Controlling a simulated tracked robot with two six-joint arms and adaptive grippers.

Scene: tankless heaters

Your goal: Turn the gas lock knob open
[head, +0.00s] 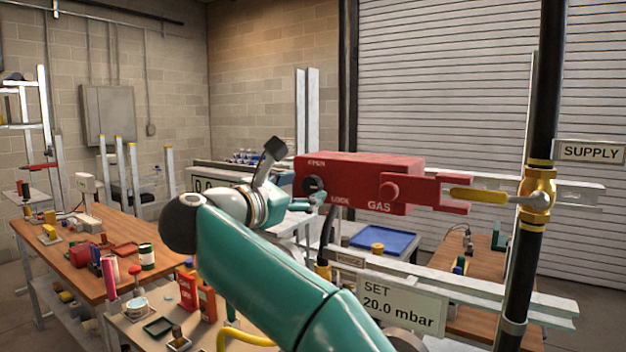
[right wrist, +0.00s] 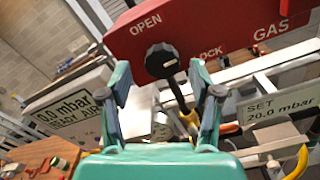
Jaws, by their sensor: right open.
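The red gas lock box (head: 350,176) is marked OPEN, LOCK and GAS. Its black round knob (head: 313,187) sits on the front face between OPEN and LOCK. In the right wrist view the knob (right wrist: 161,60) shows a pale mark on its right side, towards LOCK. My right gripper (right wrist: 158,82) is open, its two teal fingers spread to either side below the knob, with nothing between them. In the head view the right gripper (head: 308,202) is close to the knob, partly hidden by my arm; contact cannot be told. My left gripper is not in view.
A yellow valve handle (head: 480,194) on the dark supply pipe (head: 543,120) stands right of the red box. A SET 20.0 mbar sign (head: 400,304) hangs below. A pressure display (right wrist: 72,112) is left of the gripper. Cluttered wooden tables (head: 60,228) stand at left.

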